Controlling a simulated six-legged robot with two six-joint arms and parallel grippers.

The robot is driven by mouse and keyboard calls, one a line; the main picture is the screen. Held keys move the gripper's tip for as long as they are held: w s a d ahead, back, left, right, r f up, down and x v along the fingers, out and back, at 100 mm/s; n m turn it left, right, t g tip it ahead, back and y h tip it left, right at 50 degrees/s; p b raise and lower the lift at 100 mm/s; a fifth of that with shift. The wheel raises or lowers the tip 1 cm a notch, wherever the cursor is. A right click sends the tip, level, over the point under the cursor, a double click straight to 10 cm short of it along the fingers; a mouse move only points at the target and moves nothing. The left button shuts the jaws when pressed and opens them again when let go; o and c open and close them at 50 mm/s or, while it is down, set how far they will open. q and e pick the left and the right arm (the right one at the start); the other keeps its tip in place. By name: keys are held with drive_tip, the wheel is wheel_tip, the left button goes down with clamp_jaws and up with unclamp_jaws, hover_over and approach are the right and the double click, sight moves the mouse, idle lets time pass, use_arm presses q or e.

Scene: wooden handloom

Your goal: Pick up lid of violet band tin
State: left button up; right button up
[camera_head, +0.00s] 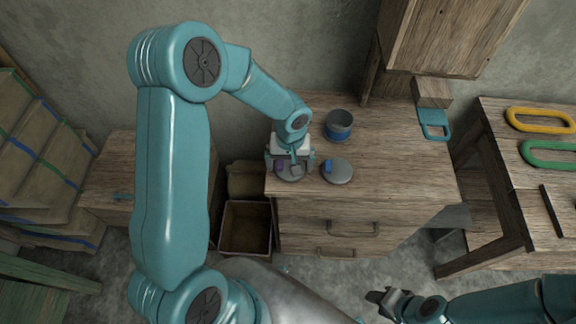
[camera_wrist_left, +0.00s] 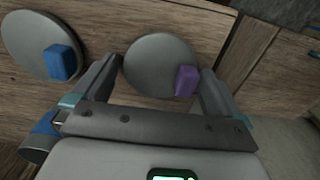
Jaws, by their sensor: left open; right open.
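A round grey lid (camera_wrist_left: 150,62) with a violet block handle (camera_wrist_left: 186,81) lies at the front left of the wooden cabinet top. It also shows in the head view, partly covered by my left gripper (camera_head: 291,167). In the left wrist view the open fingers of my left gripper (camera_wrist_left: 158,70) straddle the lid's near part, with the handle close to the right finger. I cannot tell whether they touch it. No violet band shows. My right gripper (camera_head: 380,302) is open and empty, low in front of the cabinet.
A second grey lid (camera_head: 340,176) with a blue handle (camera_head: 328,166) lies just right of my left gripper. An open blue-band tin (camera_head: 339,126) stands behind it. The right part of the cabinet top (camera_head: 410,165) is clear.

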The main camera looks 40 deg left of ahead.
use_arm(q)
drive_tip(key=c, duration=0.8)
